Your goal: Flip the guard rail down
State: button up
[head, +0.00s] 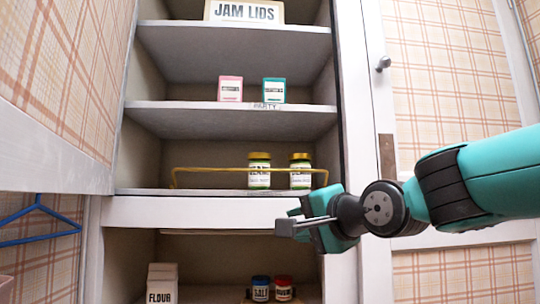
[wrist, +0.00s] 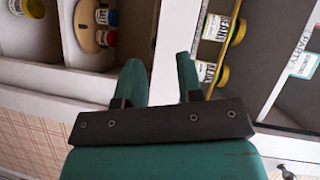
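The guard rail (head: 235,170) is a thin yellow bar across the front of the middle shelf. It stands raised, with its ends bent down to the shelf edge. It also shows in the wrist view as a slanting yellow strip (wrist: 230,45). Two jars with gold lids, a left jar (head: 259,177) and a right jar (head: 300,178), stand behind it. My gripper (head: 287,215) is just below and in front of the rail's right end, apart from it as far as I can tell. In the wrist view its two teal fingers (wrist: 159,72) are spread with nothing between them.
The upper shelf holds a pink box (head: 230,89) and a teal box (head: 273,91). Below are a flour box (head: 162,284), a blue jar (head: 261,289) and a red jar (head: 283,289). An open cupboard door (head: 50,150) stands left; a closed door (head: 440,80) is right.

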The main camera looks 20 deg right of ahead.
aim_at(272, 170)
notch_tip(272, 170, up, 10)
jog(key=w+d+m+t+h+p, duration=0.1)
jog(key=w+d+m+t+p, duration=0.1)
jog(key=d+m+t, duration=0.15)
jog(key=shift+g, duration=0.25)
jog(key=p+x, duration=0.2)
jog(key=x, duration=0.3)
jog(key=p+x, duration=0.3)
jog(key=x, duration=0.2)
jog(key=a+p+x, duration=0.1)
jog(key=p+x, duration=0.2)
jog(key=x, duration=0.3)
jog(key=shift+r, duration=0.2)
jog(key=shift+w+f, duration=0.1)
jog(key=shift+w, duration=0.3)
grip_shut()
